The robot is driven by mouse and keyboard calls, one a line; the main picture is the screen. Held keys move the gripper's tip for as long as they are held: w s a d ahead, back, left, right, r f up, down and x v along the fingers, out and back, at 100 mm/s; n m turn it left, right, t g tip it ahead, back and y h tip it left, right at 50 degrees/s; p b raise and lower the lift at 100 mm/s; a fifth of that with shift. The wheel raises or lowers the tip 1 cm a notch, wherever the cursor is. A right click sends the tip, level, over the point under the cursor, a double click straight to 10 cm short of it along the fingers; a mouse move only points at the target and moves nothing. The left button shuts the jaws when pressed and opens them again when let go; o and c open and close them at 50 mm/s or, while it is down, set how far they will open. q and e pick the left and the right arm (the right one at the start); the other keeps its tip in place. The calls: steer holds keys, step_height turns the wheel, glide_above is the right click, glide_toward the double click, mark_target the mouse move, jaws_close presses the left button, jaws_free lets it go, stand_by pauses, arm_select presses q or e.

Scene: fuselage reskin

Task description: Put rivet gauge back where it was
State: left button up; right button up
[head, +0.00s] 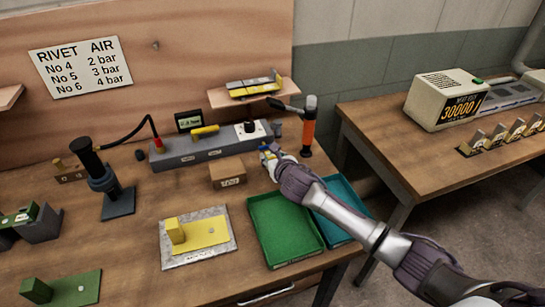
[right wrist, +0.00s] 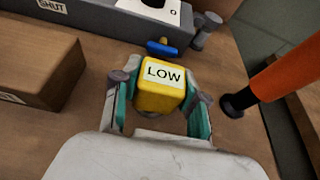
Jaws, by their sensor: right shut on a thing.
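My right gripper (head: 267,156) reaches in from the right to the bench, just in front of the long grey block. In the right wrist view, the right gripper (right wrist: 160,108) is shut on a yellow block (right wrist: 158,92) with a white label reading LOW. A blue lever-like part (right wrist: 162,47) shows just beyond it; I cannot tell if they are joined. No label names the rivet gauge, and I cannot tell whether the yellow block is it. My left gripper is not in view.
A cardboard box (head: 228,173) stands left of the right gripper. Green (head: 283,258) and teal (head: 345,232) trays lie below it. An orange-handled tool (head: 309,128) stands close on the right. The long grey block (head: 180,156) lies behind. A small shelf (head: 262,97) holds yellow and grey pieces.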

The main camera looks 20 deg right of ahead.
steer(key=o, duration=1.3)
steer(key=shift+f, duration=0.1)
steer(key=shift+r, duration=0.2)
steer(key=v, duration=1.2)
steer(key=shift+f, duration=0.1)
